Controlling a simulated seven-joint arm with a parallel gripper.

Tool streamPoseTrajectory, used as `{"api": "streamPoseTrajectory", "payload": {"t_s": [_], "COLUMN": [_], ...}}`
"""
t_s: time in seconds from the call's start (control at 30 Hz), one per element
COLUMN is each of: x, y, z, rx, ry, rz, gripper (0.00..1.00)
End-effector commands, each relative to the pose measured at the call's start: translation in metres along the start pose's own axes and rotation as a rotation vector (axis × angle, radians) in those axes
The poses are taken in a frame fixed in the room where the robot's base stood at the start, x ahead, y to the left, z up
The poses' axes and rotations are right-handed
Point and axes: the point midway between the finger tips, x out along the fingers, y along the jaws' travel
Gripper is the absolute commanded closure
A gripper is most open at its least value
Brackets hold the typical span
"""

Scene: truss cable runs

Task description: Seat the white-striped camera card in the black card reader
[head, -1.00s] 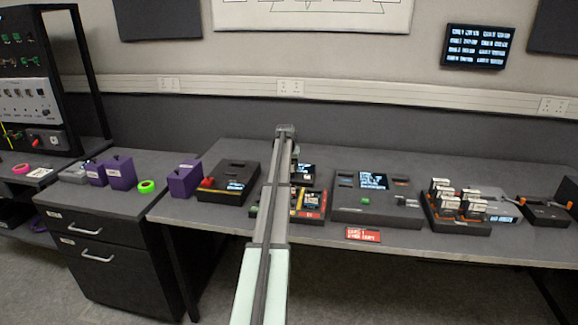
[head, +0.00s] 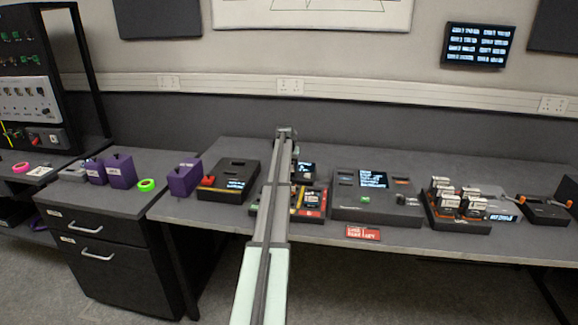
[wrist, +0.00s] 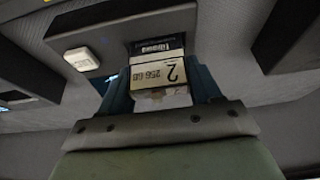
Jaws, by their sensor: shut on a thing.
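My gripper (wrist: 163,78) is shut on a card (wrist: 158,74) in the wrist view. The card has a white label reading "256 GB" and "2", upside down in the picture. A dark part with a small white and blue label (wrist: 157,46) shows just beyond it. I cannot tell whether the card's far end touches or enters anything. In the head view my arm hides the gripper and card. A black device with a lit screen (head: 373,180) and slots stands right of my arm; I cannot tell for sure which device is the card reader.
A rack of white-labelled cards (head: 430,213) stands right of the screen device. A black box with a red part (head: 236,170) and purple holders (head: 183,180) stand to the left. A red sign (head: 363,232) is on the bench front. In the wrist view, dark blocks (wrist: 290,40) flank the gripper.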

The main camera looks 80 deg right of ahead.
Motion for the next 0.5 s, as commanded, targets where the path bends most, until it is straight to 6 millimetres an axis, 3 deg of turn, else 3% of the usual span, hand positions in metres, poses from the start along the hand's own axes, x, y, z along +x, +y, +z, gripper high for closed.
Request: {"api": "streamPoseTrajectory", "payload": {"t_s": [0.4, 0.43, 0.5], "x": [0.0008, 0.0008, 0.0008], "y": [0.0, 0.0, 0.0], "z": [0.0003, 0.0003, 0.0003], "rx": [0.0, 0.0, 0.0], "ry": [0.001, 0.001, 0.0], "rz": [0.0, 0.0, 0.0], "gripper": [0.68, 0.35, 0.28]}}
